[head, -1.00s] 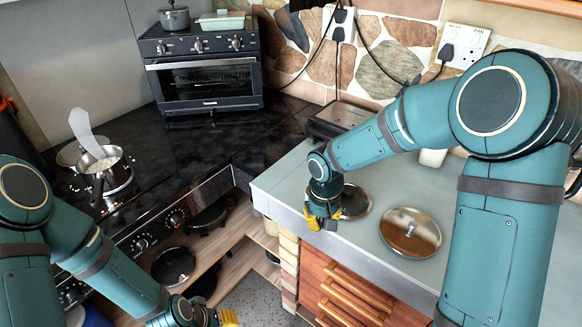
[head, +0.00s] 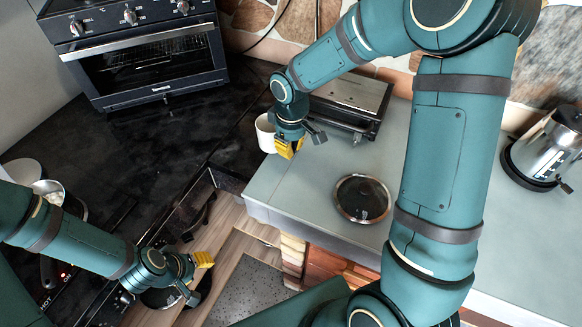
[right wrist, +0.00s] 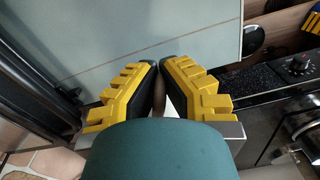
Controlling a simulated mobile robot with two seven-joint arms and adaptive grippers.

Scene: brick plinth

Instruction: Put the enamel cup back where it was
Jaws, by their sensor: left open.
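The white enamel cup (head: 265,133) shows in the head view by the far left edge of the grey-green counter (head: 275,185), left of the press. My right gripper (head: 290,150) is beside it, partly covering its right side. In the right wrist view my right gripper (right wrist: 158,82) has its fingers nearly together with a thin bit between them. It looks shut on the cup, whose body is mostly hidden there. I cannot tell if the cup's base touches the counter. My left gripper (head: 200,273) is open and empty, low at the left, away from the cup.
A silver press (head: 350,100) stands right of the cup. A round glass lid (head: 362,198) lies on the counter in front. A metal kettle (head: 548,150) stands at the far right. A toaster oven (head: 150,55) is on the black worktop (head: 150,150). The counter between press and lid is clear.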

